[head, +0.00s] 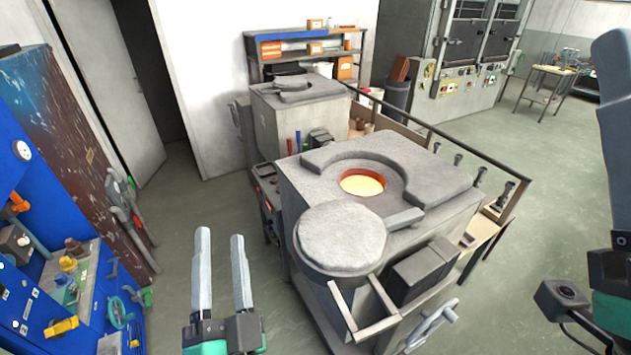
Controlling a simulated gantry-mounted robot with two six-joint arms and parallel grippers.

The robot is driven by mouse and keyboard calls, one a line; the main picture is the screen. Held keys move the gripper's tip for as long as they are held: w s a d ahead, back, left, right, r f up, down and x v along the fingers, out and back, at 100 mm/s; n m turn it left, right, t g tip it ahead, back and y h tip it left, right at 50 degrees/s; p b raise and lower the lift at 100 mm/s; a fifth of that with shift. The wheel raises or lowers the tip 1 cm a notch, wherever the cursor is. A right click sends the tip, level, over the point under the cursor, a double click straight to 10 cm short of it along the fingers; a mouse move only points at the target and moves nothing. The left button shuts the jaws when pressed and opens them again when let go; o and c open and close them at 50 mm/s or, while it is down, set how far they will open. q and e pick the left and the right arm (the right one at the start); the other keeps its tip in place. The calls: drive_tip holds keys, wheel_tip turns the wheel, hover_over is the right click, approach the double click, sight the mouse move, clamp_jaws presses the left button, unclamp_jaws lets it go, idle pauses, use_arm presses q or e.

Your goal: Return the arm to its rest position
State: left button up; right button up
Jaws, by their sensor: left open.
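My left gripper (222,240) is open and empty in the lower left of the head view. Its two long grey fingers point up and stand apart over the floor, left of the furnace. Nothing is between them. Part of my right arm (612,270) shows at the right edge, upright, with a dark camera-like part beside it. The fingers of the right gripper cannot be made out.
A grey furnace (300,190) with a glowing round opening (362,183) stands in the middle. Its round lid (342,236) sits at the front, beside the opening. A railing (455,142) runs behind. A blue tool bench (40,285) is at left. Floor (190,215) between is clear.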

use_arm(q)
drive_tip(key=s+a+r+n+t+y+p, duration=0.1)
drive_tip(key=a+r+n+y, duration=0.15)
drive_tip(key=a+r, duration=0.35)
drive_tip(key=a+r+n+t+y+p, duration=0.1)
drive_tip(key=a+r+n, duration=0.2)
drive_tip(key=r, duration=0.6)
drive_tip(key=s+a+r+n+t+h, duration=0.25)
drive_tip(key=s+r, duration=0.25)
drive_tip(key=r, duration=0.6)
drive_tip(key=s+d+r+m+t+h, duration=0.1)
drive_tip(key=s+d+t+h, duration=0.1)
drive_tip(key=d+h, duration=0.3)
drive_tip(key=h, duration=0.3)
drive_tip(key=shift+s+d+m, duration=0.15)
drive_tip(key=shift+d+m, duration=0.15)
drive_tip(key=shift+m, duration=0.1)
